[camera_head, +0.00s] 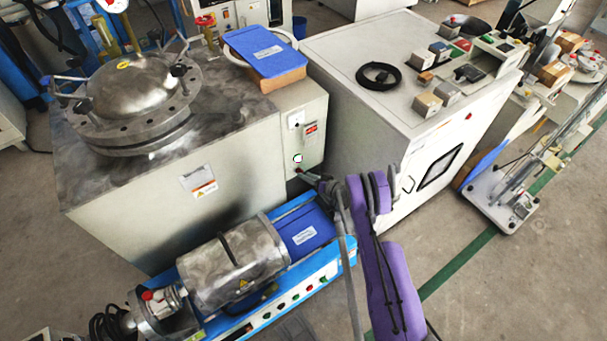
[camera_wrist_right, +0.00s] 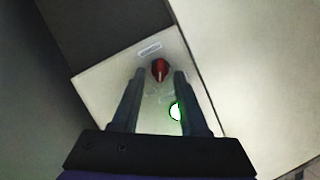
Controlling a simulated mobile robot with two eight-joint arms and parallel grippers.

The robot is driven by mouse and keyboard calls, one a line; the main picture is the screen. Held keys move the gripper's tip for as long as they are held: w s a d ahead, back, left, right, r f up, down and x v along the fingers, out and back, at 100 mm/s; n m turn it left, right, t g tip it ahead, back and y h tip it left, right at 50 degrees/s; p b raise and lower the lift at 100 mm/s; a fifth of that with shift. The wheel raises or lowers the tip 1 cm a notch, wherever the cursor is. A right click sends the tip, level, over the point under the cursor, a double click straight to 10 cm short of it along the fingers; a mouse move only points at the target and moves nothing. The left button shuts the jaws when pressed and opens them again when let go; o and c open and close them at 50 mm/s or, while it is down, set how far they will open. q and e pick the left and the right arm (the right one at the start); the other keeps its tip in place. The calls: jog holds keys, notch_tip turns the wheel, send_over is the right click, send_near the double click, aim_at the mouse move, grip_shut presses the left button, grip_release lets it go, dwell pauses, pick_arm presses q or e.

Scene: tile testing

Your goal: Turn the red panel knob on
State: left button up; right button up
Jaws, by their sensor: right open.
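The red panel knob (camera_wrist_right: 160,69) shows in the right wrist view, on a pale panel below a small white label. A light mark runs down its face. My right gripper (camera_head: 304,174) is at the lower front of the grey control box (camera_head: 312,100) in the head view. In the right wrist view its two dark fingers are apart, one on each side of the knob, with visible gaps. I cannot tell how deep the tips reach. In the head view the knob is too small and partly covered to make out clearly. My left gripper is out of view.
A green-lit round button (camera_wrist_right: 175,112) sits below the knob, by the right finger. A large metal-lidded tank (camera_head: 130,90) stands left of the box. A white cabinet (camera_head: 350,50) stands to its right. A blue motor bench (camera_head: 330,262) lies below my right gripper.

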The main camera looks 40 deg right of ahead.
jog(key=p+v, duration=0.1)
jog(key=v, duration=0.7)
jog(key=shift+r, duration=0.15)
jog(key=shift+s, duration=0.1)
